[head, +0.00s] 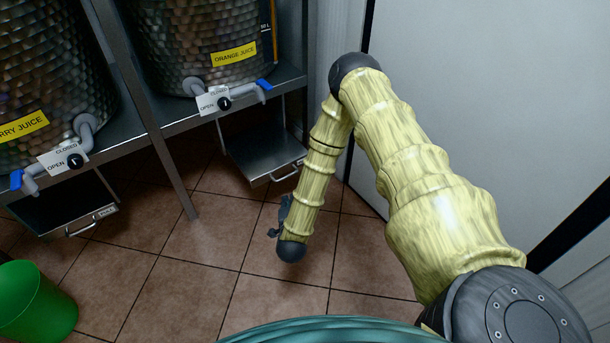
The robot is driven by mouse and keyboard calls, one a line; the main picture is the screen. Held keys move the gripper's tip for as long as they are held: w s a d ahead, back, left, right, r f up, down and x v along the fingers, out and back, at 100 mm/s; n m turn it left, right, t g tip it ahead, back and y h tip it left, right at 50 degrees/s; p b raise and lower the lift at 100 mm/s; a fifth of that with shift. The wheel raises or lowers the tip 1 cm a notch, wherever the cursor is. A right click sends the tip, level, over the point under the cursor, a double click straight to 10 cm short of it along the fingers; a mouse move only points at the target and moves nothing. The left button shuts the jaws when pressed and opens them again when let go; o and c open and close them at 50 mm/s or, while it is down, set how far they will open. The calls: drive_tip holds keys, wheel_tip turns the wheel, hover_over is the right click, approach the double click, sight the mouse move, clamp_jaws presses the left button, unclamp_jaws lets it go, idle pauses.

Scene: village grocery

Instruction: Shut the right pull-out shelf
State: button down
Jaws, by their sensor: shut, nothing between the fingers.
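The right pull-out shelf (262,157) is a grey metal tray low under the orange juice tank. It sticks out toward me, with a bar handle (284,173) on its front edge. My gripper (281,214) hangs low in front of this shelf, apart from it in the picture. It is shut and empty, and my forearm hides part of it. The left pull-out shelf (62,208) hangs under the other juice tank, with its own handle (84,228).
The orange juice tank (205,40) and another juice tank (50,75) stand on a metal rack with a post (160,140). Their taps project forward. A green bin (35,305) stands at lower left. A white panel (480,100) rises at right. Tiled floor lies open between.

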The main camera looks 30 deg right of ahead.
drive_tip(key=w+d+f+m+h+b, duration=0.2)
drive_tip(key=w+d+m+h+b, duration=0.3)
drive_tip(key=w+d+b, duration=0.5)
drive_tip(key=shift+w+d+m, duration=0.5)
drive_tip(key=shift+w+d, duration=1.4)
drive_tip(key=shift+d, duration=0.55)
drive_tip(key=shift+w, duration=0.1)
